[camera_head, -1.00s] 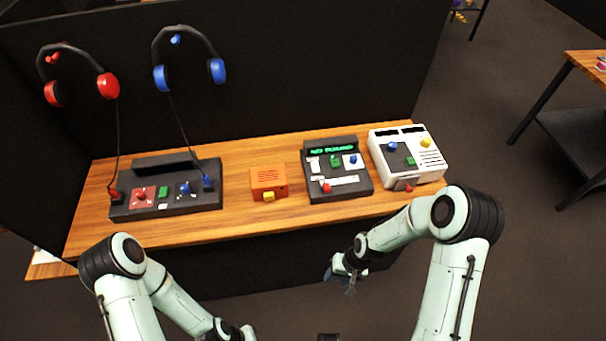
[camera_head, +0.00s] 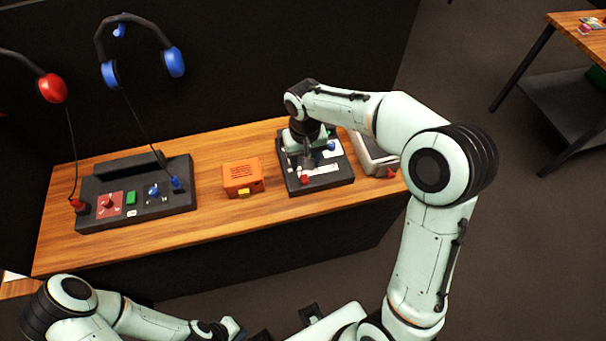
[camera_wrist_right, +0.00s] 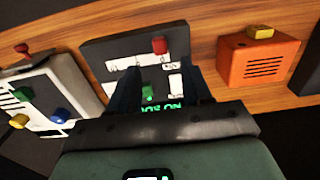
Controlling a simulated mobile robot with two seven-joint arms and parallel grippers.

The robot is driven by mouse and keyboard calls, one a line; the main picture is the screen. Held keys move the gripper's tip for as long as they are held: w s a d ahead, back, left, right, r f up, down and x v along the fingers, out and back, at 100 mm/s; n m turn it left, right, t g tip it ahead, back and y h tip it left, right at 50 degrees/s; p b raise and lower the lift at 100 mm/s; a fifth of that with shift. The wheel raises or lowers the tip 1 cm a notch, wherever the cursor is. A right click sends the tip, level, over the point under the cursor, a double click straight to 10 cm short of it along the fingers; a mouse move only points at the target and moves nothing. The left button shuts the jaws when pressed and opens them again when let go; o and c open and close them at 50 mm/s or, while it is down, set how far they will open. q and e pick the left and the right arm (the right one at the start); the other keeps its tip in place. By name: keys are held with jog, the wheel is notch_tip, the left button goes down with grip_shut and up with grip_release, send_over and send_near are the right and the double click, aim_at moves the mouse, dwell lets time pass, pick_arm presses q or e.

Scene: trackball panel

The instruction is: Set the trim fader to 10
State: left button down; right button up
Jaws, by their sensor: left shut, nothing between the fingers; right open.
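The dark panel (camera_head: 340,178) lies on the wooden bench, with a red knob (camera_head: 304,180) at its front, beside a long white strip. This may be the trim fader; its markings are too small to read. The panel (camera_wrist_right: 98,52), red knob (camera_wrist_right: 159,45) and green lit display (camera_wrist_right: 160,107) also show in the right wrist view. My right gripper (camera_head: 306,160) is above the panel, pointing down and hiding part of it. In the wrist view its fingers (camera_wrist_right: 162,78) are open and apart from the red knob. My left gripper (camera_head: 232,328) is shut and empty at the bottom, away from the bench.
An orange box (camera_head: 242,176) stands left of the panel, and a white unit (camera_head: 371,152) close on its right. A dark console (camera_head: 150,212) lies at the left. Blue headphones (camera_head: 109,74) and red headphones (camera_head: 52,88) hang on the wall, their cords reaching the console.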

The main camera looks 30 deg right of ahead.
aim_at(305, 178)
notch_tip(305, 178, down, 8)
jog(key=shift+f, duration=0.1)
jog(key=shift+c, duration=0.3)
grip_shut()
jog(key=d, duration=0.3)
jog(key=s+d, duration=0.1)
jog(key=d, duration=0.2)
jog(key=s+d, duration=0.1)
jog(key=d, duration=0.3)
jog(key=shift+s, duration=0.1)
